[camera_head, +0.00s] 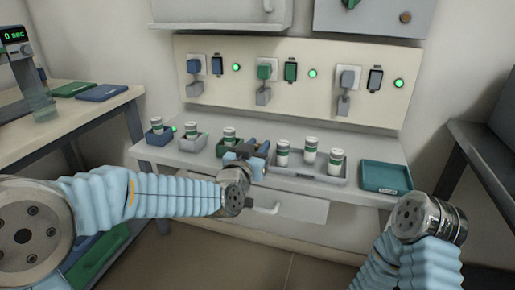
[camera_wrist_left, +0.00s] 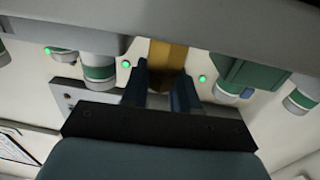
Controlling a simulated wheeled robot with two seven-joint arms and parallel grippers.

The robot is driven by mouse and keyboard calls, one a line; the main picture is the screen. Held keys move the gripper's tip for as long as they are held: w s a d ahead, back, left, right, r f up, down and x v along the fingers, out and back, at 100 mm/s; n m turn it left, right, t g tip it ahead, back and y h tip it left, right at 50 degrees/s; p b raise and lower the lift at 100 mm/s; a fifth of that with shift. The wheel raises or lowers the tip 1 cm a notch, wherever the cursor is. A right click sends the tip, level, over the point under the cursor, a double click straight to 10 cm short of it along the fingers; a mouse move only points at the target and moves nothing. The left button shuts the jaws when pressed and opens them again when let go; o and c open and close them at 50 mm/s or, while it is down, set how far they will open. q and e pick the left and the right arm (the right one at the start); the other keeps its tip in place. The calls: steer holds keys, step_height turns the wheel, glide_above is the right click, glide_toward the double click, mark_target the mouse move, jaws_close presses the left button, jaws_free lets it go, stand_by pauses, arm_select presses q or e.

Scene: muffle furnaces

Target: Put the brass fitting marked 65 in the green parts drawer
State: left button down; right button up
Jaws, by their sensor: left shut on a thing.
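My left gripper (camera_head: 250,152) is over the front of the bench, between a small green bin and a grey tray. In the left wrist view its two dark fingers (camera_wrist_left: 161,80) are shut on a brass-coloured piece (camera_wrist_left: 171,54). No marking is readable on it, and its far end is hidden behind a grey edge. The small green bin (camera_head: 220,150) holds a white and green jar and stands just left of the gripper. A teal-green tray (camera_head: 385,177) with a pale label on its front lies empty at the bench's right end. My right gripper is out of view.
A blue bin (camera_head: 157,139) and a grey bin (camera_head: 190,148) stand left of the green bin, each with a jar. The grey tray (camera_head: 300,175) holds several jars. Sockets and switches line the back panel (camera_head: 335,58).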

arm_select(q)
steer(key=shift+f, duration=0.15)
steer(key=c, duration=0.8)
jaws_free()
steer(key=shift+c, duration=0.2)
